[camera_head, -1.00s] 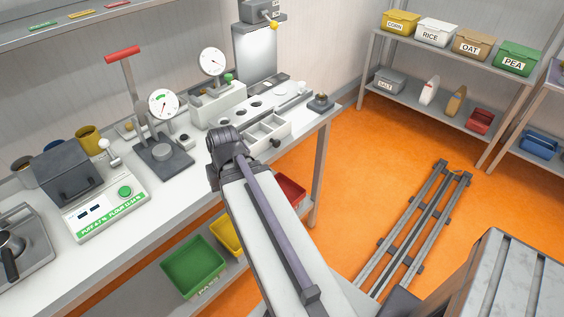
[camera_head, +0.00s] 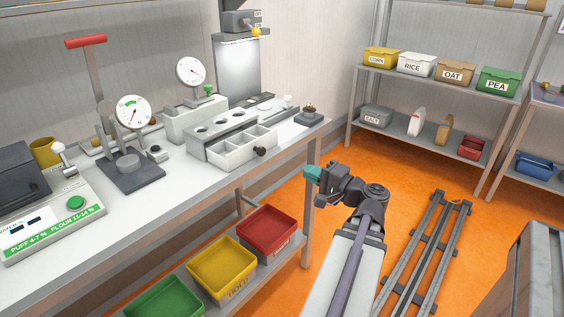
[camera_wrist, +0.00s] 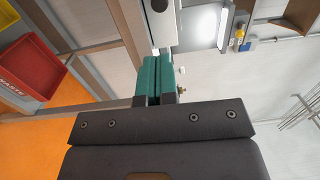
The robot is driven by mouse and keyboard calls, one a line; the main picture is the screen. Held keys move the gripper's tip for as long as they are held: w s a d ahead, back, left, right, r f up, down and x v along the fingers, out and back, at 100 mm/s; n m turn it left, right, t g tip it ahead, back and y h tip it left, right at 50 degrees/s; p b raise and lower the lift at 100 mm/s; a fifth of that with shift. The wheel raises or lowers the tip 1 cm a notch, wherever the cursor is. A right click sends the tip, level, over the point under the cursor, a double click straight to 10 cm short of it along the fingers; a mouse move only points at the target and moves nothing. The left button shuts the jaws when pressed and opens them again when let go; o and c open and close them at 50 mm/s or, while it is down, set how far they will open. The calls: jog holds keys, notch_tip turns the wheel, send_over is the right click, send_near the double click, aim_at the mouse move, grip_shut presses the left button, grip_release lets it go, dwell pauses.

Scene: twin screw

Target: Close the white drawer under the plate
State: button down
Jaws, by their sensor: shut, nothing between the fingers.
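The white drawer (camera_head: 232,154) stands pulled out from under the grey plate (camera_head: 222,122) with round holes, on the bench. Its open compartments show, and a dark knob (camera_head: 260,152) is on its front end. My gripper (camera_head: 311,175) has teal fingertips and is shut and empty. It is off the bench's end, to the right of and lower than the knob in the picture, apart from the drawer. In the wrist view the shut teal fingers (camera_wrist: 157,75) point at a white block with a dark knob (camera_wrist: 160,5), which looks like the drawer's front.
A small dark pot (camera_head: 309,116) stands at the bench corner, right of the drawer. A dial gauge (camera_head: 190,72) and a lever press (camera_head: 130,150) stand left. Red (camera_head: 267,230) and yellow (camera_head: 221,267) bins sit on the lower shelf.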

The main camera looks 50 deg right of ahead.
aim_at(264, 152)
jog(key=w, duration=1.3)
jog(key=shift+w+a+r, duration=0.15)
jog(key=shift+w, duration=0.2)
